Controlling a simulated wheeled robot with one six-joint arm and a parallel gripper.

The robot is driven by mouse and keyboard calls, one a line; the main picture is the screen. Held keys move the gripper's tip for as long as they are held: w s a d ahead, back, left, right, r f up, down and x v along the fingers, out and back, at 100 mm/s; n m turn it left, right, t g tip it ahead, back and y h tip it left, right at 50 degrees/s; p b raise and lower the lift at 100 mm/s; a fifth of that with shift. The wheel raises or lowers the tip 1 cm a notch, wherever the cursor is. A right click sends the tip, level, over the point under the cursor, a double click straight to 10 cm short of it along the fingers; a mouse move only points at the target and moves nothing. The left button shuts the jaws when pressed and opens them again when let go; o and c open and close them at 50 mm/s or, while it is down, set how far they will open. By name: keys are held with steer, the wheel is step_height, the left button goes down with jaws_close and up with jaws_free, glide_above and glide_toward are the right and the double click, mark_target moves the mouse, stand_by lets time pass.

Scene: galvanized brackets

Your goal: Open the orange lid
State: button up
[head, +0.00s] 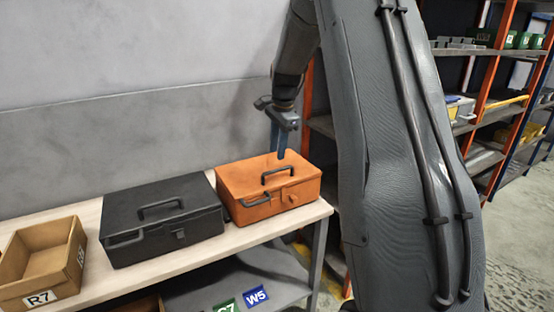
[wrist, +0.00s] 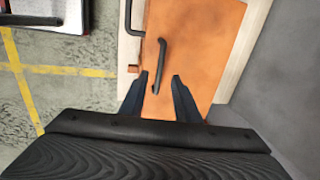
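The orange toolbox (head: 245,185) stands on the bench with its orange lid (head: 240,174) shut. A dark handle (head: 277,170) is on top of the lid, and a latch (head: 291,198) and a bail handle are on the front. My gripper (head: 280,156) points down just above the lid, near the top handle. In the wrist view my gripper (wrist: 160,77) is open, its two dark fingers apart. The lower end of the lid handle (wrist: 160,62) shows between them. I cannot tell whether the fingers touch it; nothing is gripped.
A closed black toolbox (head: 130,215) stands left of the orange one, with a small gap. A cardboard bin (head: 60,285) marked R7 is at far left. The wall (head: 120,130) is behind the bench. Shelving (head: 490,50) stands at right.

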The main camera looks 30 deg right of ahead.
mark_target(276, 171)
steer(key=shift+w+f+p, duration=0.25)
steer(key=shift+f+p, duration=0.1)
steer(key=shift+f, duration=0.9)
steer(key=shift+w+f+p, duration=0.3)
steer(key=shift+f+p, duration=0.1)
steer(key=shift+f, duration=0.85)
steer(key=shift+w+f+p, duration=0.25)
steer(key=shift+f+p, duration=0.1)
steer(key=shift+f, duration=0.9)
jaws_close()
